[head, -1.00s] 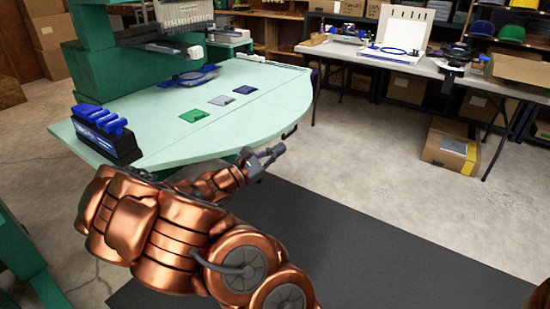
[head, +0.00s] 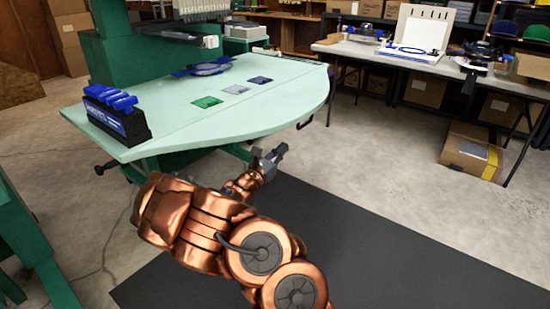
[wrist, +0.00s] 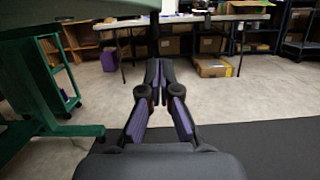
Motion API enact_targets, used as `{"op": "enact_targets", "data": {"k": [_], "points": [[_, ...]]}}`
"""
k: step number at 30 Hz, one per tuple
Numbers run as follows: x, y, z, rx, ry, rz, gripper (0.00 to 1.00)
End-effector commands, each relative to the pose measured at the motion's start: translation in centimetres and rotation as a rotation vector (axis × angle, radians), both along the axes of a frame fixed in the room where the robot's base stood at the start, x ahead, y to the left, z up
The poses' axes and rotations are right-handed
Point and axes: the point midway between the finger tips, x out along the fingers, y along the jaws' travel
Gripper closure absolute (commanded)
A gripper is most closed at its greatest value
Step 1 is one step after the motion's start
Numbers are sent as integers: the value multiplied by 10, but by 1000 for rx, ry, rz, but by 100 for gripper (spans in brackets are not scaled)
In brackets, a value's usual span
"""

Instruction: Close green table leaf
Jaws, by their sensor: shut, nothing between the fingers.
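The pale green table leaf (head: 260,112) is a broad flat top with a rounded right edge, level in front of the green machine in the head view. A dark handle (head: 306,122) hangs under its right rim. In the wrist view the leaf's underside (wrist: 60,12) shows as a dark edge at the upper left. My gripper (head: 272,157) is in front of and below the leaf's near edge, apart from the handle. In the wrist view my gripper (wrist: 158,68) has its fingers together with nothing between them.
On the leaf lie a black rack with blue tools (head: 116,115), a blue hoop (head: 203,68) and several small patches. A grey table (head: 430,62) with equipment stands behind to the right. A cardboard box (head: 470,152) is on the floor. A black mat (head: 380,250) covers clear floor.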

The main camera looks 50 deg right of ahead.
Motion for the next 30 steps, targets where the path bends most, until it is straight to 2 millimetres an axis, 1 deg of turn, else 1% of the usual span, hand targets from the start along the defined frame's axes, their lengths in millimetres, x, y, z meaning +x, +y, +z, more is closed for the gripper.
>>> {"op": "enact_targets", "data": {"k": [1, 11, 15, 21, 25, 30], "points": [[-2, -7, 0, 0, -2, -5, 100], [-1, -49, 11, 0, -3, -4, 100], [1, -46, 27, -3, -4, -1, 100], [-1, -46, 43, -3, -3, -3, 100], [-1, -46, 50, -4, -2, -4, 100], [-1, -46, 54, -4, -2, -3, 100]]}}
